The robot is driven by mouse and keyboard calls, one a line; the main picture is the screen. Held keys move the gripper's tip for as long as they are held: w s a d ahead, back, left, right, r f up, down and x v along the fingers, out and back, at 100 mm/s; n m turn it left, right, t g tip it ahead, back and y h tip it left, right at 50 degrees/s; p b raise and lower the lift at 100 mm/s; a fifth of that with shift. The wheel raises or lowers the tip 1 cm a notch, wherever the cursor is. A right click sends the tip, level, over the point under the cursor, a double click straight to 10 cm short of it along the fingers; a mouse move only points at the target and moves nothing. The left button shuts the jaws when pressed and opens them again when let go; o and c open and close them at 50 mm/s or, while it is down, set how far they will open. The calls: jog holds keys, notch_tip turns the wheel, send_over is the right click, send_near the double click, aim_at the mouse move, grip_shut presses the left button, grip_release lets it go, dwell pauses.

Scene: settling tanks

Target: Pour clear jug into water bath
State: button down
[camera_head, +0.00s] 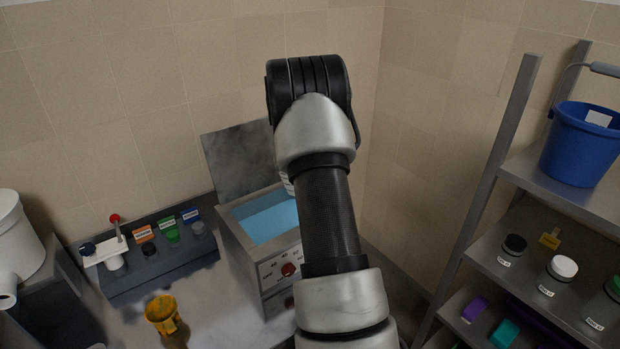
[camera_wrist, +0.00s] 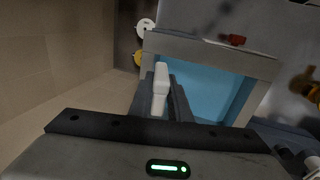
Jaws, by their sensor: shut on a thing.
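The water bath (camera_head: 243,255) stands on the bench, left of my arm in the head view, with its lid (camera_head: 236,160) raised behind and blue water inside. In the wrist view the bath (camera_wrist: 205,49) lies just beyond my gripper, its blue water partly behind the fingers. My gripper (camera_wrist: 161,82) is shut on a narrow whitish piece, which looks like the handle of the clear jug (camera_wrist: 160,88). The jug's body is not clearly visible. In the head view my arm hides the gripper; a small pale striped piece beside the arm may be part of the jug (camera_head: 287,183).
A yellow-orange container (camera_head: 166,318) stands on the bench front. A dark rack (camera_head: 160,262) with coloured labels is left of the bath; a white vessel (camera_head: 15,240) is at far left. A shelf unit at right holds a blue bucket (camera_head: 580,145) and several jars.

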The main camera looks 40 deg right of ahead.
jog(key=shift+d+r+y, duration=0.1)
jog(key=shift+r+y, duration=0.45)
jog(key=shift+y, duration=0.55)
jog(key=shift+r, duration=0.2)
jog(key=shift+r, duration=2.4)
